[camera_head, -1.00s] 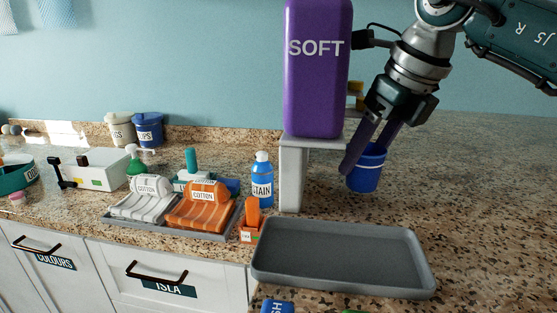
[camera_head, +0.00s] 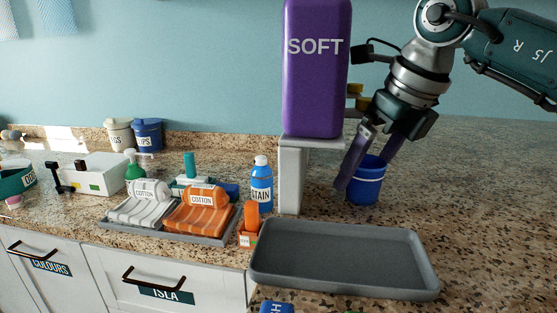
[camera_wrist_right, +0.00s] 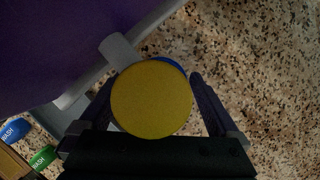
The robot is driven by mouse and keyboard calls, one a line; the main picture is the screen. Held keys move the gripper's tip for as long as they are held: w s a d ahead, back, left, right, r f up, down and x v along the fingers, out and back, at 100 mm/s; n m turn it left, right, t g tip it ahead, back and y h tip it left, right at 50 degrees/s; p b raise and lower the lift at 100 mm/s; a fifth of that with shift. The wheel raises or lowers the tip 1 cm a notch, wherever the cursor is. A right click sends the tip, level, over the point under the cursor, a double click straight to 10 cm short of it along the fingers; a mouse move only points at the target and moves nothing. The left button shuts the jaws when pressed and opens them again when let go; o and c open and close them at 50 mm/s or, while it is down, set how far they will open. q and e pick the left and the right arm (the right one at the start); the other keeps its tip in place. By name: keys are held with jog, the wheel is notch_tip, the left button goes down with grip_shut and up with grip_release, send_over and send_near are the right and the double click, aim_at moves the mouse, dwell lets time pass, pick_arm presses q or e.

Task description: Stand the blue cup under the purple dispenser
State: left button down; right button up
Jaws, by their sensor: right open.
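The blue cup (camera_head: 367,187) looks upright on the speckled counter, just right of the grey stand of the purple dispenser (camera_head: 317,85), not under its overhang. My right gripper (camera_head: 368,176) reaches down over the cup, open, with a finger to either side of it. Whether a finger touches it I cannot tell. In the right wrist view, a yellow disc (camera_wrist_right: 151,98) fills the space between my fingers, and a blue sliver (camera_wrist_right: 176,65) shows behind it. The dispenser's purple body shows at the upper left there. My left gripper is not in view.
A grey tray (camera_head: 428,282) lies in front of the stand. A blue stain bottle (camera_head: 262,190) and an orange item (camera_head: 250,225) stand left of it. Further left are folded towels (camera_head: 200,213) on another tray. The counter right of the cup is clear.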

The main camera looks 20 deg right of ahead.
jog(key=shift+r, duration=0.25)
jog(key=shift+s+r, duration=0.15)
jog(key=shift+r, duration=0.25)
jog(key=v, duration=1.1)
jog(key=shift+b, duration=0.45)
jog(key=shift+s, duration=0.15)
